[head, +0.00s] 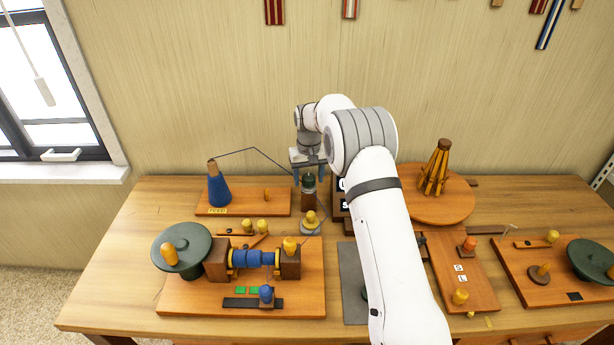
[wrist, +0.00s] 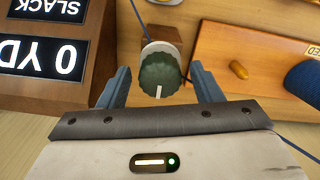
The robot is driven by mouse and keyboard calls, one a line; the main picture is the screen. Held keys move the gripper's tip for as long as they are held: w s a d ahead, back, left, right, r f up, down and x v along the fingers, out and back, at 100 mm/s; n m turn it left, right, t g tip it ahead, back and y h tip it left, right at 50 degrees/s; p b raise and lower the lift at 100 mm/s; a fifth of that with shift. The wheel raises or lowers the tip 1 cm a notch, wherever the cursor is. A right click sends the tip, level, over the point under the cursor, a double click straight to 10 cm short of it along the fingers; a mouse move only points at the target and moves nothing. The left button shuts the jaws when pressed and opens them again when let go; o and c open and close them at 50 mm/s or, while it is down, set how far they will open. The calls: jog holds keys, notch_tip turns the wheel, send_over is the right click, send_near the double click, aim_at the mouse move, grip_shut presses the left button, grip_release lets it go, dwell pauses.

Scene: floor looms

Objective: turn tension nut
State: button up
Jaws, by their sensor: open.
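The tension nut appears to be the dark green ribbed knob (wrist: 160,76) with a white mark on its top; the mark points toward the bottom of the wrist view. It sits on a brown wooden post, and the knob also shows in the head view (head: 309,181). My gripper (wrist: 161,84) is open, pointing down, with its blue fingers on either side of the knob. Gaps show between the knob and both fingers in the wrist view. In the head view my gripper (head: 309,178) is right over the post.
A display box (wrist: 42,55) reading "0 YD" and "SLACK" stands close beside the post. A board (wrist: 225,60) with a yellow peg and a blue cone lies on the other side. A dark thread runs by the knob. A winder board (head: 190,300) stands in front.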

jog(key=shift+c, duration=0.3)
jog(key=c, duration=0.9)
jog(key=shift+a, duration=0.15)
jog(key=shift+c, duration=0.2)
jog(key=shift+m, duration=0.3)
jog(key=m, duration=0.3)
jog(key=shift+b, duration=0.4)
jog(key=shift+m, duration=2.5)
